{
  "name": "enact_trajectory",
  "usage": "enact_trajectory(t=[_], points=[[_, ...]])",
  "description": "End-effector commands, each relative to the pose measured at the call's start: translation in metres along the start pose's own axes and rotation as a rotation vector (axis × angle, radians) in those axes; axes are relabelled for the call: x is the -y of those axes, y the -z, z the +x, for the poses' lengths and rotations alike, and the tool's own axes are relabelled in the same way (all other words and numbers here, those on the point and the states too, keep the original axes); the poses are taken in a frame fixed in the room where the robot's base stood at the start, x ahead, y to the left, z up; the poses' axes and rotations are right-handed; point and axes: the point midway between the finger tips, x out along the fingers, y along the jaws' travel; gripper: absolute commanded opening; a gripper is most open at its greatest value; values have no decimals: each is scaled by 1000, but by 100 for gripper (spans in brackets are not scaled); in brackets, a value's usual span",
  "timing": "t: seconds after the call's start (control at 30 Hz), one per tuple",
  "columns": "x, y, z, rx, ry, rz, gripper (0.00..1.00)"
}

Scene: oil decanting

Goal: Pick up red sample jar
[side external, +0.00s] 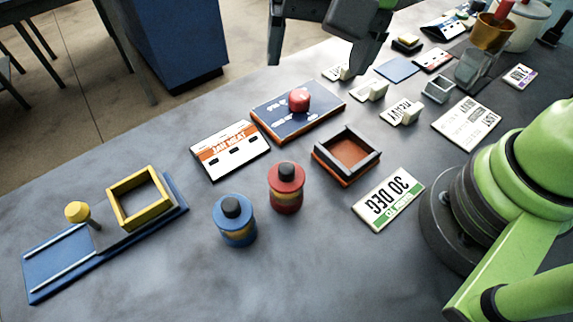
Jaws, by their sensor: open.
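The red sample jar (286,188) stands upright on the grey table near the middle of the side external view. It has a red body with a yellowish band and a black cap. My gripper (322,58) is at the top of the view, open and apart from the jar. Its two dark fingers point down, and nothing shows between them. A similar blue jar (235,220) with a black cap stands just left of and nearer than the red jar.
A square open-topped holder (346,171) lies right of the red jar. A blue board with a red knob (299,100) and a white-orange card (231,149) lie behind. A blue base with a yellow frame (139,206) stands left. The front table is clear.

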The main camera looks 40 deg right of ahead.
Motion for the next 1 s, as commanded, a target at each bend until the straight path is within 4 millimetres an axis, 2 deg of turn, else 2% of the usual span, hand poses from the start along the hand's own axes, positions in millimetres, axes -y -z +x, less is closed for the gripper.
enact_trajectory(t=[0.03, 0.2, 0.37, 0.6, 0.83, 1.0], points=[[9, -9, 20, 16, -44, 6, 86], [24, -31, 64, 29, -135, 51, 86], [27, -40, 84, 28, -169, 71, 86], [21, -42, 119, 29, -175, 75, 86], [16, -45, 138, 29, -173, 76, 86], [9, -50, 163, 29, -174, 75, 86]])
